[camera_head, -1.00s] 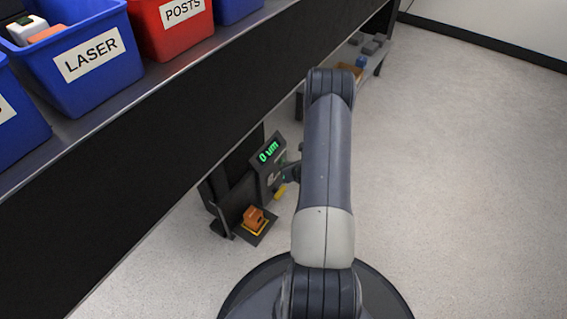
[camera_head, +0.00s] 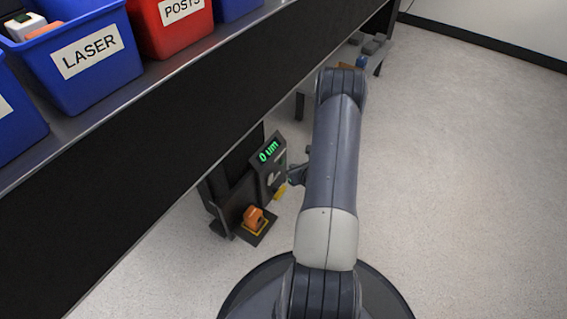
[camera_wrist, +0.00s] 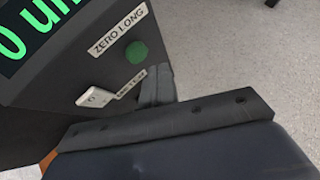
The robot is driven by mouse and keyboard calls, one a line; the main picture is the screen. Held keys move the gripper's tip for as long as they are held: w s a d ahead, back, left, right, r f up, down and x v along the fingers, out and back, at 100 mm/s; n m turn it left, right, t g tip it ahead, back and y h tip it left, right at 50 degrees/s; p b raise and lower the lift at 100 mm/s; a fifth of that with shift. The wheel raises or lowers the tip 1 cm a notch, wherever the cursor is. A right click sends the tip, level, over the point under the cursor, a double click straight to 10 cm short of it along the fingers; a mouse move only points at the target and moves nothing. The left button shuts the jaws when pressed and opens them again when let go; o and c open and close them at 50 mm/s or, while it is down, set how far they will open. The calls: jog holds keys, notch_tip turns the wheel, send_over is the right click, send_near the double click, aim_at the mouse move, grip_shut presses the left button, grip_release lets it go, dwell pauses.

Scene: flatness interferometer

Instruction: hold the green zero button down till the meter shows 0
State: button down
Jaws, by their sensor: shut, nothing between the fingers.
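The meter (camera_head: 259,170) stands on the floor beneath the bench, and its green display (camera_head: 268,151) reads "0 um". In the wrist view, part of the display (camera_wrist: 38,32) shows at the upper left. The round green zero button (camera_wrist: 136,52) is fully in sight beside a "ZERO LONG" label (camera_wrist: 118,28). My gripper (camera_head: 293,178) is shut and empty, just right of the meter's face. In the wrist view, my fingers (camera_wrist: 157,86) lie below the button in the picture and do not cover it.
A white lever (camera_wrist: 95,97) by a second label is below the button. An orange block (camera_head: 254,216) sits on a dark stand beside the meter. The bench with bins, including one marked LASER (camera_head: 85,60), overhangs at left. Open floor (camera_head: 460,190) lies to the right.

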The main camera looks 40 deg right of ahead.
jog(key=shift+s+d, duration=0.25)
jog(key=shift+s, duration=0.4)
jog(key=shift+s+d, duration=0.3)
jog(key=shift+s, duration=0.35)
jog(key=shift+s+d, duration=0.25)
jog(key=shift+s, duration=0.4)
jog(key=shift+s+d+p, duration=0.4)
jog(key=shift+s+p, duration=0.2)
jog(key=shift+s, duration=0.3)
jog(key=shift+s+d+p, duration=0.35)
jog(key=shift+s+p, duration=0.2)
jog(key=shift+s, duration=0.3)
jog(key=shift+w, duration=0.1)
